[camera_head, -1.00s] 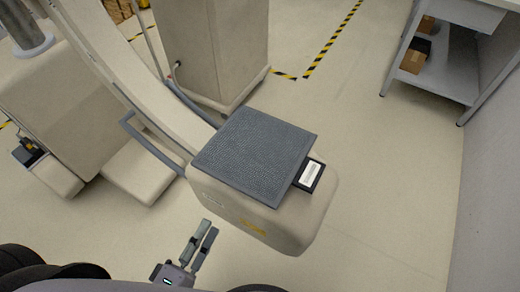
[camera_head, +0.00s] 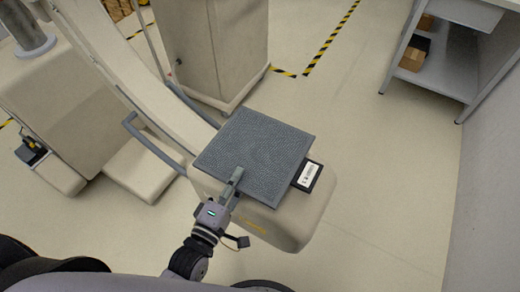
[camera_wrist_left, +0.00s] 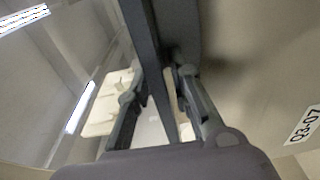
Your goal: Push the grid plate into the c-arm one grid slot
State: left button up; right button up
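The grid plate (camera_head: 257,150) appears to be the dark grey, textured square lying flat on the c-arm's beige box (camera_head: 290,222) in the head view. My left gripper (camera_head: 235,178) is at its near-left edge, with one finger showing over the plate. In the left wrist view, a dark slab (camera_wrist_left: 152,60), seemingly the plate edge-on, runs between the two parted fingers of my left gripper (camera_wrist_left: 160,85). A gap shows beside the slab, so the fingers look open around it. Contact is unclear. The slot is not clearly visible. My right gripper is out of view.
A black piece with a white label (camera_head: 308,175) sticks out at the plate's right edge. The c-arm's curved beam (camera_head: 130,80) and grey handle (camera_head: 150,148) lie left. A beige cabinet (camera_head: 215,50) stands behind. The floor right of the box is clear.

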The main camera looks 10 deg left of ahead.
pick_arm(q)
jog(key=shift+w, duration=0.15)
grip_shut()
dwell(0.5)
